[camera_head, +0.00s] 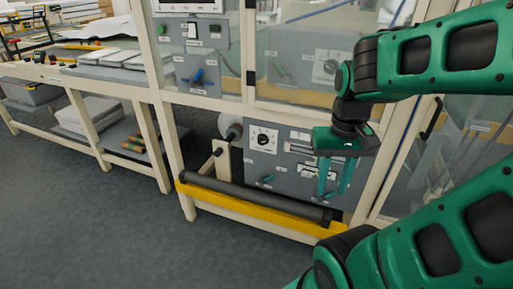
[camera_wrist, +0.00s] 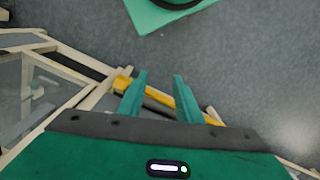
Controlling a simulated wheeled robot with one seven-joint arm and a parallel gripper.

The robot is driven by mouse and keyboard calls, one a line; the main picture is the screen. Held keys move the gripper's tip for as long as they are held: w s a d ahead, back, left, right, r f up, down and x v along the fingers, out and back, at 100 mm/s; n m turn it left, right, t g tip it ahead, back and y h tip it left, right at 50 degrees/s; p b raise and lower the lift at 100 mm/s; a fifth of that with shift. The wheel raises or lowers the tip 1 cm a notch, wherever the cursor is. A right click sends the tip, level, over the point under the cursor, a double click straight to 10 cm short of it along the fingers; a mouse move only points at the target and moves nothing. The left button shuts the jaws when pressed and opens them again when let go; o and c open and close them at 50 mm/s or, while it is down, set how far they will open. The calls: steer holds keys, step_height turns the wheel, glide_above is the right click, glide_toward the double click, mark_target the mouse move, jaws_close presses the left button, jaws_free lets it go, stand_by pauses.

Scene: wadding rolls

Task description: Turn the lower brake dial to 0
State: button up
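A dial (camera_head: 263,139) with a black knob on a white square plate sits on the lower grey panel (camera_head: 283,168) of the machine. Its marks and pointer are too small to read. My gripper (camera_head: 333,194) hangs to the right of the dial and lower, fingers pointing down, in front of the panel's right part. In the wrist view my gripper (camera_wrist: 160,76) has its two green fingers apart with nothing between them. The dial cannot be made out in the wrist view.
A dark roller (camera_head: 250,196) and a yellow bar (camera_head: 245,209) run across below the panel; the yellow bar (camera_wrist: 186,101) also shows beneath my fingers. Another dial (camera_head: 326,68) is behind the clear upper door. Grey floor (camera_head: 110,235) is free at the front left.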

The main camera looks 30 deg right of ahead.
steer(key=o, duration=0.4)
steer(key=shift+s+r, duration=0.15)
steer(key=shift+s, duration=0.25)
steer(key=shift+c, duration=0.2)
steer(key=w+d+f+m+g+h, duration=0.1)
steer(key=w+d+f+m+h, duration=0.25)
steer(key=w, duration=0.25)
steer(key=w+d+f+m+g+h, duration=0.1)
steer(key=w+d+f+m+h, duration=0.15)
steer(key=w+d+f, duration=0.35)
steer(key=n+t+h, duration=0.2)
steer(key=t+h, duration=0.6)
steer(key=t, duration=0.5)
glide_toward(260, 142)
steer(key=x, duration=0.8)
steer(key=shift+d+f, duration=0.15)
steer(key=shift+d, duration=0.15)
steer(key=shift+a, duration=0.1)
steer(key=c, duration=1)
